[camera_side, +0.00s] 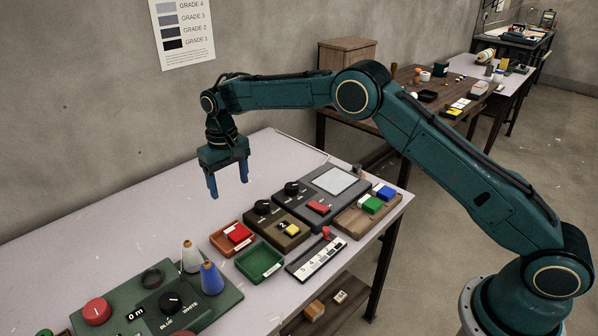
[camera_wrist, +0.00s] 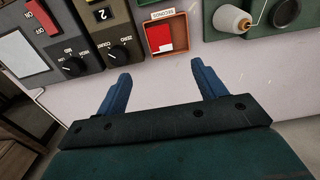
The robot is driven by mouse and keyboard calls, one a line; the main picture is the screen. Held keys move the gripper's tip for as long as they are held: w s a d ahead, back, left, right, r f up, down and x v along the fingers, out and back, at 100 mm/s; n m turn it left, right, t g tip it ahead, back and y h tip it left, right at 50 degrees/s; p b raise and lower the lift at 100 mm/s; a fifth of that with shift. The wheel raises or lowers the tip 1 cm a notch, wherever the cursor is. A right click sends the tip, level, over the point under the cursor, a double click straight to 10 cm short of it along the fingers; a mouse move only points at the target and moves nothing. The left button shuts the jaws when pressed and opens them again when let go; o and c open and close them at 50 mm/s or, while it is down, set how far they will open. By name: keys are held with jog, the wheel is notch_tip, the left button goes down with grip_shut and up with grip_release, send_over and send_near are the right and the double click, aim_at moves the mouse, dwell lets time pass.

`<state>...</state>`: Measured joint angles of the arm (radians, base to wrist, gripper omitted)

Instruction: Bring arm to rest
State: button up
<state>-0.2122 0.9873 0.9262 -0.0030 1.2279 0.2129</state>
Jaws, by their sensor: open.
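My gripper (camera_side: 228,183) hangs from my teal arm above the back part of the pale table (camera_side: 130,205), pointing down. Its two blue fingers are apart, with nothing between them. In the wrist view the gripper (camera_wrist: 160,80) is also open and empty, with bare tabletop beyond the fingers. No cloth can be made out in either view.
An orange tray with a red block (camera_side: 238,233) and an empty green tray (camera_side: 260,262) stand in front of my gripper. Dark control boxes (camera_side: 330,190), a wooden block holder (camera_side: 360,218) and a green panel with cones (camera_side: 150,310) flank them. The back left tabletop is clear.

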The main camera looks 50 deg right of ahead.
jog(key=s+d+r+t, duration=0.1)
jog(key=s+d+r, duration=0.3)
jog(key=s+r, duration=0.6)
jog(key=s+d+r+t, duration=0.2)
jog(key=s+d+r, duration=0.2)
jog(key=s+r, duration=0.5)
jog(key=s+d+t, duration=0.1)
jog(key=s+d, duration=0.1)
jog(key=s, duration=1)
jog(key=s+d+t, duration=0.1)
jog(key=s+d, duration=0.2)
jog(key=s, duration=0.9)
jog(key=shift+s+f+t, duration=0.25)
jog(key=shift+t, duration=0.05)
jog(key=shift+d, duration=0.1)
